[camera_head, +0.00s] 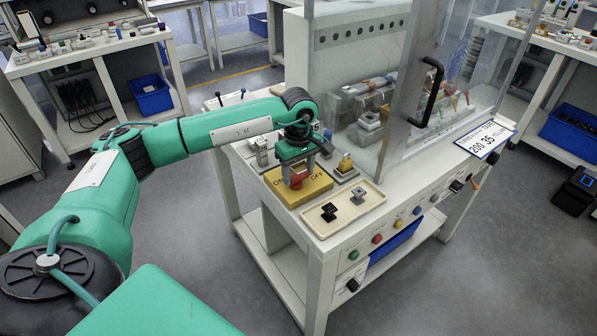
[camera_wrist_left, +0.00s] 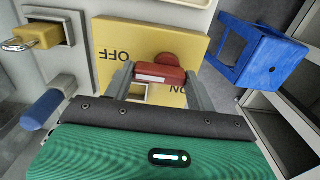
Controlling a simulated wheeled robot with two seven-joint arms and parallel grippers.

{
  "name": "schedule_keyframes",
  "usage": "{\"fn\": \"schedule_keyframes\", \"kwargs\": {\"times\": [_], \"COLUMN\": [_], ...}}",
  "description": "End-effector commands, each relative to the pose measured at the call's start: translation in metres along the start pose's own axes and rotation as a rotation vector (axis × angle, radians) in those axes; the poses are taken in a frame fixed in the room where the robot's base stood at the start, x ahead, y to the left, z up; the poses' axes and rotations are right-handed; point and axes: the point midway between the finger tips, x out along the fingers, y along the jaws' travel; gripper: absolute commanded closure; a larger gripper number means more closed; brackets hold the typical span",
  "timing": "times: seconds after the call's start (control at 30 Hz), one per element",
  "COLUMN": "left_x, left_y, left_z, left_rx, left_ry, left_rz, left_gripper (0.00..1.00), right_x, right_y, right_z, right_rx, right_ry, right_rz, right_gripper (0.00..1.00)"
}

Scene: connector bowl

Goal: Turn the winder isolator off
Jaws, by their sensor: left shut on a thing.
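The isolator is a yellow plate (camera_head: 318,186) marked ON on its left and OFF on its right, at the front left corner of the machine bench. The plate (camera_wrist_left: 112,27) fills the upper middle of the left wrist view, its lettering upside down. Its red handle (camera_head: 296,181) stands on the plate, and it also shows in the left wrist view (camera_wrist_left: 172,60). My left gripper (camera_head: 296,168) points down over the plate, its fingers (camera_wrist_left: 161,80) shut on the red handle, one on each side. The gripper partly hides the handle; I cannot tell its exact angle.
A brass padlock (camera_head: 345,162) sits on a plate right of the isolator. A cream tray (camera_head: 330,228) with two black and grey pieces lies in front. A clear guard with a black handle (camera_head: 431,92) stands behind. A blue-handled part (camera_wrist_left: 42,108) is close to my left gripper.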

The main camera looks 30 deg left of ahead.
Motion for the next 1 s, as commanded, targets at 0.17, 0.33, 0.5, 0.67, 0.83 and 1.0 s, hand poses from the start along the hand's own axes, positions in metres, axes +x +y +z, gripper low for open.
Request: {"fn": "schedule_keyframes", "kwargs": {"times": [0.17,0.33,0.5,0.67,0.83,1.0], "left_x": [-0.002,-0.002,-0.001,-0.002,-0.018,-0.054], "left_y": [0.001,0.001,0.0,0.0,0.001,0.001], "left_z": [-0.001,0.0,0.0,0.0,-0.001,-0.001], "left_rx": [0.002,0.001,0.001,0.0,0.0,0.0], "left_ry": [0.001,0.001,0.001,0.001,0.002,0.003], "left_rz": [0.004,0.004,0.002,0.002,0.005,0.007], "left_gripper": [0.66,0.28,0.22,0.22,0.22,0.22], "right_x": [0.0,0.0,0.0,0.0,0.001,-0.004], "right_y": [0.0,0.0,0.0,0.0,0.0,-0.001], "right_z": [0.0,0.0,0.0,0.0,0.0,-0.009], "right_rx": [0.0,-0.001,-0.001,-0.001,-0.001,0.0], "right_ry": [0.0,0.0,0.0,0.001,-0.004,-0.001], "right_rz": [0.0,0.0,0.0,0.0,0.0,-0.001], "right_gripper": [0.64,0.64,0.64,0.64,0.64,0.64]}}
